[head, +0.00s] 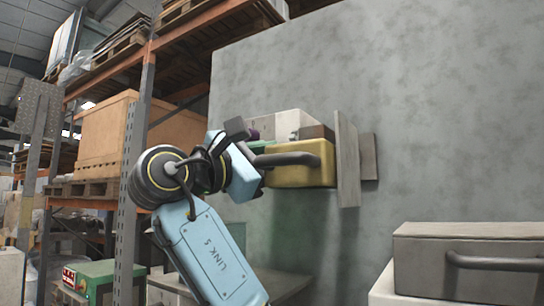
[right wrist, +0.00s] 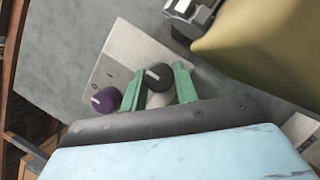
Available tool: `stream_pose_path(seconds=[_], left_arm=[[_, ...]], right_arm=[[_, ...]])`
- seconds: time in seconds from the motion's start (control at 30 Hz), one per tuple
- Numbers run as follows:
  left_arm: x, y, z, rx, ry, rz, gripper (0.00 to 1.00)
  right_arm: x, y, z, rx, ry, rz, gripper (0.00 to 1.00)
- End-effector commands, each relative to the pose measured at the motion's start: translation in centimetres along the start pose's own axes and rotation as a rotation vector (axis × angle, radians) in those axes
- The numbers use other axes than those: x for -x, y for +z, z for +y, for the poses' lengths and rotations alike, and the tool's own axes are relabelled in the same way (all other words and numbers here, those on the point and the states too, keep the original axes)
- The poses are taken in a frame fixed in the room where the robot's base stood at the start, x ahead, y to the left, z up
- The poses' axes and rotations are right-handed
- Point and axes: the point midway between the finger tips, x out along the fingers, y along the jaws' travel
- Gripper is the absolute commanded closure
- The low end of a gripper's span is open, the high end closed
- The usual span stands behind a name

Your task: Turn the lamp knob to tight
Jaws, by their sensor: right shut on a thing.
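My right gripper (right wrist: 160,84) has its green fingers closed around a dark round knob (right wrist: 158,75) with a white pointer mark. The knob sits on a pale panel (right wrist: 126,57). A purple knob (right wrist: 105,98), also with a white mark, is beside it on the left, clear of the fingers. I cannot read any label saying which knob is the lamp's. In the head view the right gripper (head: 262,147) reaches the pale panel box (head: 287,123) on the wall, and the held knob is hidden. The purple knob (head: 254,134) just shows. My left gripper is not in view.
A yellow box (head: 302,176) with a dark handle (head: 286,159) juts out close to the right gripper. A grey upright plate (head: 347,160) is to its right. A grey lidded box (head: 470,262) with a handle stands at lower right. Racks stand left.

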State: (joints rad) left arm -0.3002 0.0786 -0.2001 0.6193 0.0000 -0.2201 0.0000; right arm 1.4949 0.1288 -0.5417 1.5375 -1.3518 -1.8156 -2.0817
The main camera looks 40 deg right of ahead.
Motion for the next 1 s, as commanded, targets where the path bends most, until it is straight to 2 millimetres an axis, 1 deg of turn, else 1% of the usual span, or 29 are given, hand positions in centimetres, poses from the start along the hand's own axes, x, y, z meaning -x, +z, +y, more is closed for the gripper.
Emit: stream_pose_path(seconds=[0.17, 0.43, 0.7, 1.0], left_arm=[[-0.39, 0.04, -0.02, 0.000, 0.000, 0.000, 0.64], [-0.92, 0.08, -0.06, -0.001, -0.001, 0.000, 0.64], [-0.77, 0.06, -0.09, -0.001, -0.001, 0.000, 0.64], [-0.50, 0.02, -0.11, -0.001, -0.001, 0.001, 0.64]], right_arm=[[0.10, -0.05, -0.01, -0.057, -0.025, 0.002, 0.93], [0.09, -0.03, 0.11, -0.230, -0.097, 0.003, 0.93], [0.04, 0.06, 0.27, -0.408, -0.171, 0.003, 0.93], [0.01, 0.13, 0.30, -0.532, -0.222, 0.001, 0.93]])
